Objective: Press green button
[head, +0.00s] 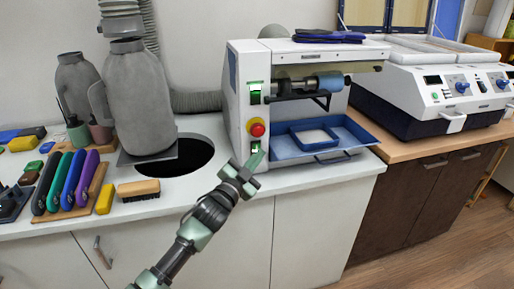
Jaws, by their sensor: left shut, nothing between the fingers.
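The white grinding machine (238,72) stands on the counter. Its side panel has a green-marked switch (255,92) at the top, a red knob on a yellow base (257,129) below it, and a lower green button (255,147) under that. My left gripper (257,159) is shut and empty. Its fingertips point up at the lower button and partly cover that switch; I cannot tell whether they touch it. My right gripper is out of view.
A blue tray (357,134) juts from the machine's front. A dark round hole (192,157) opens in the counter (310,178) to the left. A brush (138,189) and several colored tools lie farther left. A white-and-black machine (428,88) stands right.

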